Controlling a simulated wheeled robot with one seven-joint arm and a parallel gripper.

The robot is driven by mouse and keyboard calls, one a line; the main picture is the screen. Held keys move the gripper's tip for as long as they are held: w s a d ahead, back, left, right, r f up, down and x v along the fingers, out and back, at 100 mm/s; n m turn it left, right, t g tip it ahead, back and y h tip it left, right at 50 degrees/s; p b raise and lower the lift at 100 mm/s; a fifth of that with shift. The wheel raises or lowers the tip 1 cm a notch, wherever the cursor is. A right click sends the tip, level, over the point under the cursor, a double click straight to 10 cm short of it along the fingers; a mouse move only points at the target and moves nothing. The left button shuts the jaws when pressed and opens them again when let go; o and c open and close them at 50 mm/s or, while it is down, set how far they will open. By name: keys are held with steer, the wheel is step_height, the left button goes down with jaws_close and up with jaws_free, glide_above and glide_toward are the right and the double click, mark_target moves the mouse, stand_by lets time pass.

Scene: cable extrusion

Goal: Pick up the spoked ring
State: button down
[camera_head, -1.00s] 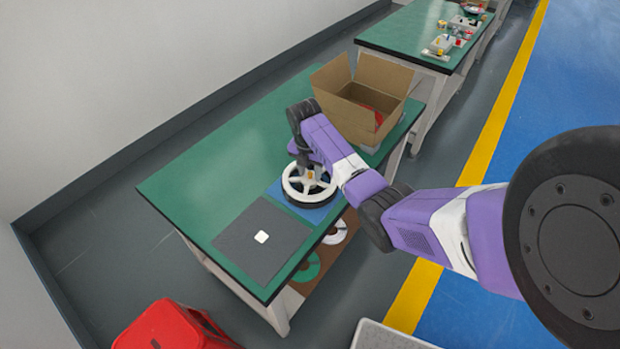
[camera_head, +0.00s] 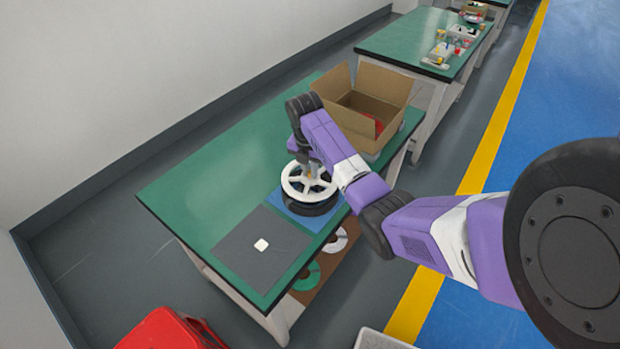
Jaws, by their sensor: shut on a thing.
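The white spoked ring (camera_head: 291,186) is at the end of my arm, over the blue mat on the green table. My gripper (camera_head: 311,174) points down at the ring's middle and is shut on it; the fingertips are small and partly hidden by my arm. The ring now sits above a black round base (camera_head: 304,207), and a dark band shows below its white rim. I cannot tell how wide the gap between them is.
An open cardboard box (camera_head: 385,82) stands at the table's back right. A red bin (camera_head: 165,330) is on the floor. The table's left part (camera_head: 200,190) is clear.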

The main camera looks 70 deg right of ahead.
step_height(320, 180, up, 16)
steer(key=p, duration=0.3)
steer(key=shift+f, duration=0.15)
